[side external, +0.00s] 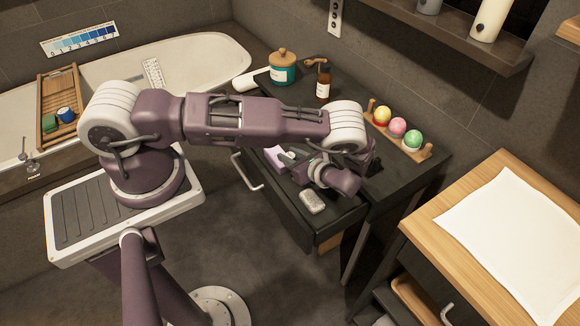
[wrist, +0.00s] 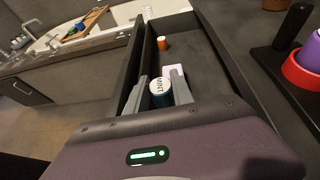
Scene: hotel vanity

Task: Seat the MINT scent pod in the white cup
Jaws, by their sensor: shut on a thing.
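In the wrist view my gripper (wrist: 166,92) is shut on the mint scent pod (wrist: 160,86), a small dark cylinder with a pale top whose lettering seems to read MINT. It is inside or just over the open drawer (wrist: 136,62). In the side view my gripper (side external: 299,164) reaches into that drawer, and the pod can barely be made out there. A red cup (wrist: 298,72) with a purple thing in it stands on a dark base with a black peg at the right of the wrist view.
A pinkish block (wrist: 173,70) lies just beyond the pod, and an orange-topped item (wrist: 162,43) farther along the drawer. A grey, bar-like object (side external: 312,202) lies in the drawer's near end. A wooden rack (side external: 426,152) of coloured balls, a jar (side external: 282,71) and a bottle (side external: 323,85) stand on the counter.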

